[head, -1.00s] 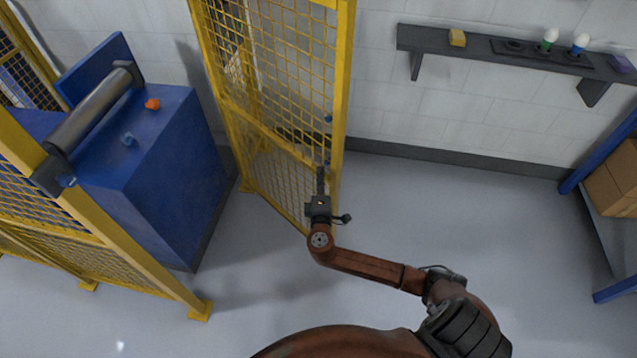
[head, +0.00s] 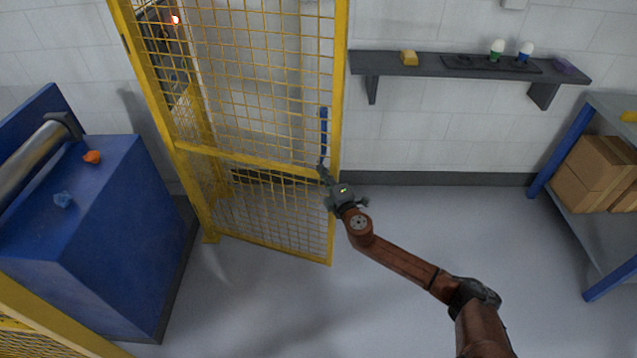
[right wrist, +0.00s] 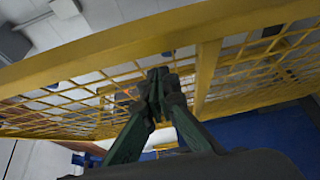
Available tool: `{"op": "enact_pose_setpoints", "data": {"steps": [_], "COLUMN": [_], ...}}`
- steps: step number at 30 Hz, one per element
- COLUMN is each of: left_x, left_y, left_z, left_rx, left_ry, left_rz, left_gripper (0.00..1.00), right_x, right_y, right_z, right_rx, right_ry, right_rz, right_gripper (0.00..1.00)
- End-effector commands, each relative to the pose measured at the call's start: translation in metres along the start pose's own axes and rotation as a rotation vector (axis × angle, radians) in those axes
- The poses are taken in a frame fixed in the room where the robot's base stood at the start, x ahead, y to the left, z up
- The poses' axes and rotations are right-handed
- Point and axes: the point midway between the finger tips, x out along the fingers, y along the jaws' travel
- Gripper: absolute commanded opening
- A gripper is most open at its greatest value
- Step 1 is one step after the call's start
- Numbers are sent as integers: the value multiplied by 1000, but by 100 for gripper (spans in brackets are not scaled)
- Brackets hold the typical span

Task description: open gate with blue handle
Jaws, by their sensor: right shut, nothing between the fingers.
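The yellow mesh gate (head: 265,165) stands swung out at an angle from the fence in the head view. Its upright blue handle (head: 323,130) is on the mesh near the right-hand post. My right gripper (head: 323,170) is just below the handle, close to the gate's right edge. In the right wrist view my right gripper (right wrist: 157,82) has its fingers together with nothing between them, in front of the yellow frame and mesh (right wrist: 110,85). I cannot tell whether the fingertips touch the gate. My left gripper is not in view.
A blue cabinet (head: 90,250) with a metal roller stands at the left. A wall shelf (head: 450,68) holds small items at the back right. A blue-framed rack (head: 560,150) with cardboard boxes (head: 595,172) is at the far right. Grey floor between gate and rack is clear.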

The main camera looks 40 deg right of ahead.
Motion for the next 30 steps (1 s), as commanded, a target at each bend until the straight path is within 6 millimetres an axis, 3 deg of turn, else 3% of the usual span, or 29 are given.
{"op": "enact_pose_setpoints", "data": {"steps": [6,11,25,30], "left_x": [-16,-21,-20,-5], "left_y": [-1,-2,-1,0], "left_z": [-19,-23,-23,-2], "left_rx": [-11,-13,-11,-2], "left_ry": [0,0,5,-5], "left_rz": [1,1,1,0], "left_gripper": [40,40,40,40], "right_x": [17,20,17,8], "right_y": [-1,0,2,5], "right_z": [20,23,18,0], "right_rx": [0,2,3,7], "right_ry": [-2,-1,0,8], "right_rz": [0,1,2,3], "right_gripper": [0,0,0,0]}}
